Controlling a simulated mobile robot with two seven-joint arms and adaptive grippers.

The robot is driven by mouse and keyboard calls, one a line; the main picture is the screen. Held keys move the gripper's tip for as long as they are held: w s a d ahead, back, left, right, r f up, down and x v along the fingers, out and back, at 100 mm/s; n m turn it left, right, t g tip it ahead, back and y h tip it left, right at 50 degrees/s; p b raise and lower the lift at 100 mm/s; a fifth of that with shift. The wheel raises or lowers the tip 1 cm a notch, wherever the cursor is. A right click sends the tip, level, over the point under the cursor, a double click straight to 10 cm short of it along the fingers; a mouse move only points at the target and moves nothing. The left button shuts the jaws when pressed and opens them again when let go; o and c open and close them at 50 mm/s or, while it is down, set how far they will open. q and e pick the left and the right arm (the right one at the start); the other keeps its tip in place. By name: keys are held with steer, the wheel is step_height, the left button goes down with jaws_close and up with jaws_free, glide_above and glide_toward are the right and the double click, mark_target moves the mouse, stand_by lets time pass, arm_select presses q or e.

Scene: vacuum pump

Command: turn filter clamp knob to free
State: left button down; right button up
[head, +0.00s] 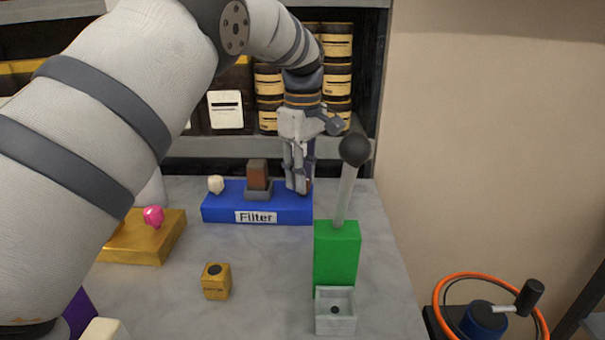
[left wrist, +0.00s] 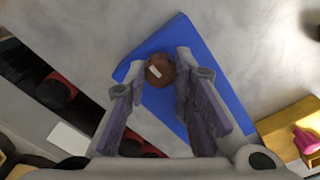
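The blue filter base (head: 225,210), labelled "Filter", sits at the back of the table. A brown block (head: 258,173) stands on a grey seat in its middle, with a small cream knob (head: 215,184) at its left end. In the left wrist view a round reddish-brown knob with a white mark (left wrist: 158,70) sits near one end of the blue base (left wrist: 218,88). My left gripper (head: 298,190) points down over the right end of the base. Its fingers (left wrist: 160,69) are apart on either side of the knob, with gaps showing. In the head view the gripper mostly hides the knob. My right gripper is out of view.
A green block (head: 336,250) with a black-ball lever stands right of centre. A small yellow cube (head: 216,281) and a yellow base with a pink knob (head: 153,217) are to the left. Shelves with canisters (head: 337,45) stand behind. An orange-rimmed wheel (head: 440,290) is right of the table.

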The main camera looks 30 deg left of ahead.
arm_select(q)
steer(key=shift+m, duration=0.3)
steer(key=m, duration=0.3)
steer(key=shift+r+m+p, duration=0.1)
steer(key=shift+m+p, duration=0.25)
steer(key=shift+m, duration=0.05)
steer(key=m, duration=0.4)
steer(key=shift+m, duration=0.3)
steer(key=m, duration=0.8)
steer(key=shift+m, duration=0.6)
steer(key=c, duration=1.4)
jaws_free()
steer(key=shift+o, duration=0.2)
